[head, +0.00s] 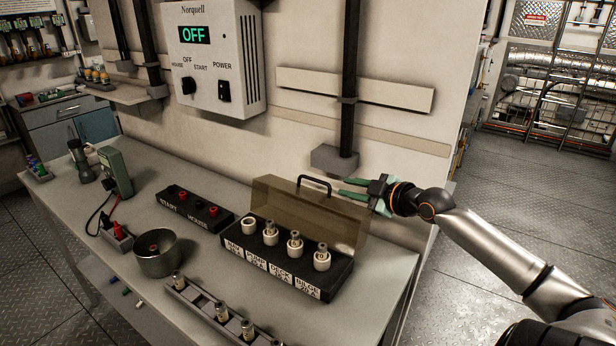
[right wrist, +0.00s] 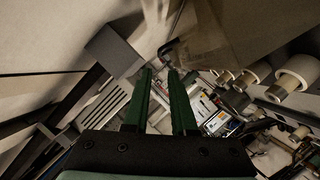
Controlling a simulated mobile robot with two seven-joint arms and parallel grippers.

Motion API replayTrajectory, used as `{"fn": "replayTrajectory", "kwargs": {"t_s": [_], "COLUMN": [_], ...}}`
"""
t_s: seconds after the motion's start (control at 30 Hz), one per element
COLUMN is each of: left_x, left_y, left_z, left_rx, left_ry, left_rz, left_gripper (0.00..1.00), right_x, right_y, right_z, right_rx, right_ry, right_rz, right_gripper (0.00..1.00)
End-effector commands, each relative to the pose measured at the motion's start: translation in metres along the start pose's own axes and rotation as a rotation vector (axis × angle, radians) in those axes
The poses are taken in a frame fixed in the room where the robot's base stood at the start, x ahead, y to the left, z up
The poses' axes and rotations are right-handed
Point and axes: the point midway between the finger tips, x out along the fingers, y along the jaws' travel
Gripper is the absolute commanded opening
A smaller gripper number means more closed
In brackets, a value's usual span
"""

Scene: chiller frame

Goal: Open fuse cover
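The fuse cover (head: 310,215) is a translucent brown lid with a black handle (head: 314,180) on its top edge. It stands raised at the back of the black fuse box (head: 325,292), and the fuses in front are exposed. My right gripper (head: 341,188) is just right of the handle, its green fingers pointing left. In the right wrist view the fingers (right wrist: 161,75) are apart with nothing between them. The cover also shows there (right wrist: 235,35), blurred, beyond and to the right of the fingers. Contact with the handle is not visible. My left gripper is not in view.
The fuse box has several white holders, one empty (head: 249,226). A metal bowl (head: 157,252), a START button box (head: 195,209) and a fuse rack (head: 225,318) stand to its left and front. A wall conduit box (head: 334,160) is close behind the gripper. The control panel (head: 214,55) reads OFF.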

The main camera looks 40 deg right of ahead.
Motion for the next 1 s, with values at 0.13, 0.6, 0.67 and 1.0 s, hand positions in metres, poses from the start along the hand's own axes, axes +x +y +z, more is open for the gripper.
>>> {"fn": "replayTrajectory", "kwargs": {"t_s": [0.13,0.6,0.67,1.0], "left_x": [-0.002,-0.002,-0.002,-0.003], "left_y": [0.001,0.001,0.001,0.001], "left_z": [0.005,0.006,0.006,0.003], "left_rx": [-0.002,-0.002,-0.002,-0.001], "left_ry": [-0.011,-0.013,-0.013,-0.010], "left_rz": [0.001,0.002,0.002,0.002], "left_gripper": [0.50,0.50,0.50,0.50], "right_x": [0.010,0.057,0.063,0.100], "right_y": [0.001,0.002,0.002,0.001], "right_z": [-0.001,0.000,0.000,-0.002], "right_rx": [0.001,0.004,0.004,0.004], "right_ry": [0.002,0.001,0.001,0.002], "right_rz": [0.001,0.005,0.004,0.001], "right_gripper": [0.25,0.25,0.25,0.25]}}
